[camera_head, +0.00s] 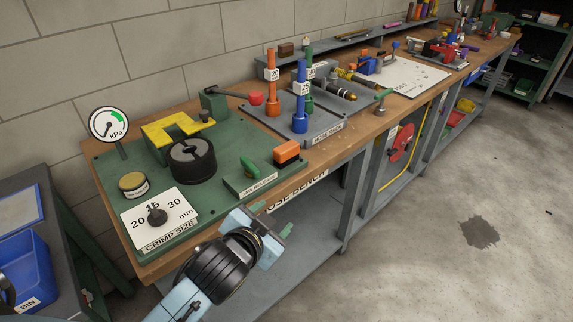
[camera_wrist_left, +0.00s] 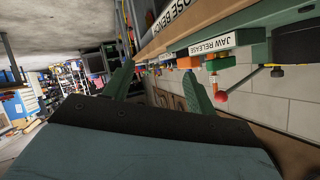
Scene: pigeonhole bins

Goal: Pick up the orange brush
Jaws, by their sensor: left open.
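I cannot make out a clear orange brush in either view. An orange block with a dark underside (camera_head: 287,151) sits at the front edge of the green crimping station, beside the jaw release label; I cannot tell whether it is a brush. An orange-red upright post (camera_head: 271,84) stands behind it. My left gripper (camera_head: 272,219) is in front of the bench edge, below and nearer than the orange block, apart from it. Its green fingers (camera_wrist_left: 158,88) are spread and empty in the left wrist view. My right gripper is not in view.
The wooden workbench (camera_head: 150,268) runs away to the upper right, with a lower shelf (camera_head: 300,220) under it. A blue bin (camera_head: 22,268) stands at the left. The concrete floor (camera_head: 430,270) at right is clear.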

